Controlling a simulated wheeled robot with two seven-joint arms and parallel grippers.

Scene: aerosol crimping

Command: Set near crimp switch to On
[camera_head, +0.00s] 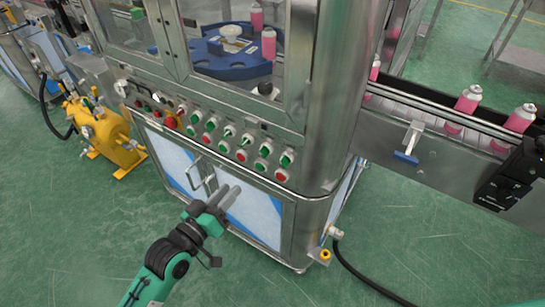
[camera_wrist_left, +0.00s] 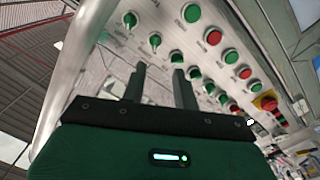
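The switch panel (camera_head: 226,134) is a sloped steel strip on the machine cabinet. It carries rows of green knobs and red and green buttons; labels are too small to read, so I cannot tell which knob is the near crimp switch. In the left wrist view, green rotary knobs (camera_wrist_left: 155,40) run in a row beyond the fingers, with red buttons (camera_wrist_left: 214,37) to the right. My left gripper (camera_head: 230,192) is in front of the cabinet doors, below the panel and apart from it. Its two fingers also show in the left wrist view (camera_wrist_left: 159,72), apart with nothing between them. My right gripper is not in view.
A red emergency stop (camera_head: 170,122) sits at the panel's left. Door handles (camera_head: 200,180) stick out behind my left gripper. A conveyor with pink cans (camera_head: 466,103) runs at the right. A yellow pump (camera_head: 98,130) stands at the left. The green floor in front is clear.

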